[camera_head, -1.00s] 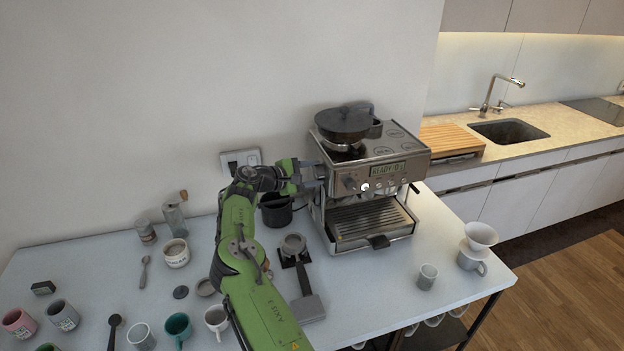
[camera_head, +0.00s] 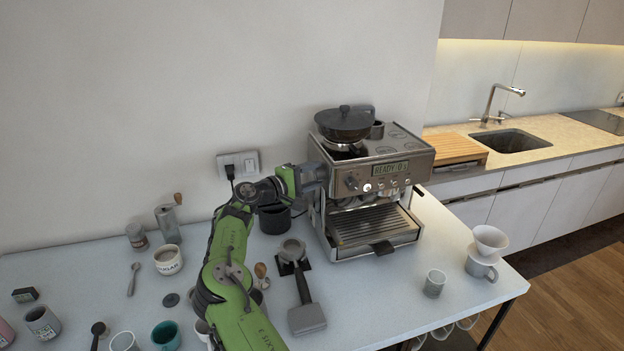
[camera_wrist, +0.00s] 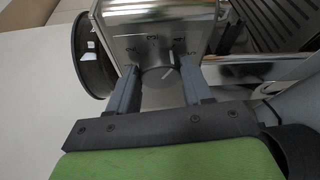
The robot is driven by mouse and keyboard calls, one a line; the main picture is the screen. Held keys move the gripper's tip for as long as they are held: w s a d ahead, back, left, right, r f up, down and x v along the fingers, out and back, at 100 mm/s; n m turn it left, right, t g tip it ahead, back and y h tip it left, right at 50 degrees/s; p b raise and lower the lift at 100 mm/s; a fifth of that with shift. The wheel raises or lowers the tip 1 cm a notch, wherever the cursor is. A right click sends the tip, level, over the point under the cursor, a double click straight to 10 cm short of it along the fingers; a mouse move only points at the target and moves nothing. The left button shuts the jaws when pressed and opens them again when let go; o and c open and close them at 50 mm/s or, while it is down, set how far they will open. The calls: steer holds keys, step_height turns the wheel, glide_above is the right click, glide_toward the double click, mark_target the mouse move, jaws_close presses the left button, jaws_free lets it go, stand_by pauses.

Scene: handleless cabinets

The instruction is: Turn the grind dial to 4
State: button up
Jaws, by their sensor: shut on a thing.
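The espresso machine (camera_head: 370,165) stands on the white table, with READY on its lit display. The grind dial (camera_wrist: 158,76) is a round metal knob with a pale pointer line on the machine's side panel, seen in the wrist view. The pointer slants up and to the right. My gripper (camera_wrist: 160,85) is shut on the dial, one finger on each side. In the head view my gripper (camera_head: 318,178) is at the machine's left side and hides the dial.
A black lidded hopper (camera_head: 345,122) tops the machine. A dark container (camera_head: 274,218) stands below my gripper, and a portafilter (camera_head: 300,285) lies in front. Mugs and a sugar jar (camera_head: 168,260) are at left. A grey cup (camera_head: 434,283) and dripper (camera_head: 488,242) are at right.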

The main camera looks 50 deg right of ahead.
steer(key=shift+f, duration=0.1)
steer(key=o, duration=1)
steer(key=shift+o, duration=0.2)
steer(key=w+a+r, duration=0.1)
steer(key=a, duration=1.4)
steer(key=shift+w+a+b, duration=0.3)
steer(key=shift+w+a, duration=0.05)
steer(key=shift+w, duration=0.05)
